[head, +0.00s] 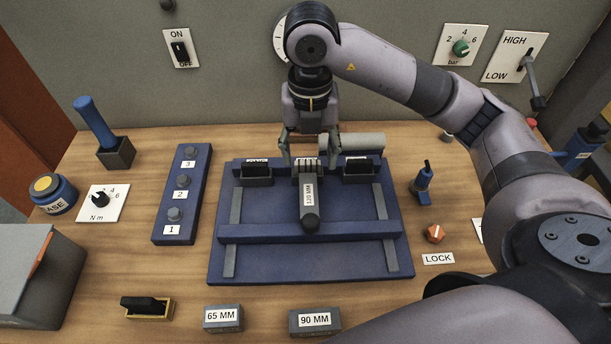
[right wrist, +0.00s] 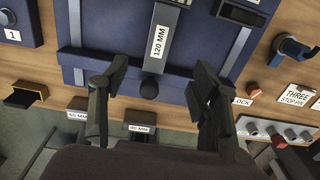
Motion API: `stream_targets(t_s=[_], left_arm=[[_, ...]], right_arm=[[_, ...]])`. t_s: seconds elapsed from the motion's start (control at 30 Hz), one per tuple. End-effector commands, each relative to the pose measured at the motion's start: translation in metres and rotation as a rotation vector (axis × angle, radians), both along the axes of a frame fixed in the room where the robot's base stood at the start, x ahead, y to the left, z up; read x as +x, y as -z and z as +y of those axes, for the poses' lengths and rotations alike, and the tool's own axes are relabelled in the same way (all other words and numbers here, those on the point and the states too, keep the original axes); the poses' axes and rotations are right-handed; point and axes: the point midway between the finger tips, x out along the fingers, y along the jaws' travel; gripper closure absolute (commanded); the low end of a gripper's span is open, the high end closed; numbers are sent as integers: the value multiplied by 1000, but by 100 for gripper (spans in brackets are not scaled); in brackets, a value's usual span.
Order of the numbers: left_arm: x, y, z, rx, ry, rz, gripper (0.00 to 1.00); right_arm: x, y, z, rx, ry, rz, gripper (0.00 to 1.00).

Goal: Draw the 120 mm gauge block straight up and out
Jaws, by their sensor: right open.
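The 120 mm gauge block (head: 308,190) is a grey bar with a white "120 MM" label and a dark round knob at its near end. It is at the middle of a blue fixture (head: 260,262). It also shows in the right wrist view (right wrist: 162,40). My right gripper (head: 310,158) is open at the block's far end in the head view, one finger to each side. In the right wrist view the open fingers (right wrist: 160,80) flank the block's knob end with clear gaps. Contact is not visible. My left gripper is out of view.
Two black-topped holders (head: 256,173) (head: 357,170) flank the block closely. A grey cylinder (head: 362,142) lies behind. The 65 mm block (head: 223,319) and 90 mm block (head: 314,322) lie in front. A numbered blue strip (head: 182,200) stands left, a LOCK knob (head: 435,233) right.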

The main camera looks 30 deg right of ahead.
Motion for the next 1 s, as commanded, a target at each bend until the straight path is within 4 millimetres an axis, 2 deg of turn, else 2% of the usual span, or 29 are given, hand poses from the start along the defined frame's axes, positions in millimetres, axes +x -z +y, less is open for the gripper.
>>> stream_targets(t_s=[0.03,0.3,0.6,0.8,1.0], left_arm=[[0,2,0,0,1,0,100],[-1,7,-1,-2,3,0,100],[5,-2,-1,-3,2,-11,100],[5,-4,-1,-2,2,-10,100],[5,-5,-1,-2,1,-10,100]], right_arm=[[-2,12,1,2,-1,7,43],[-2,67,1,3,0,7,43],[-2,121,0,2,0,6,43],[0,143,0,2,-1,2,43],[0,151,0,3,-2,1,43]])
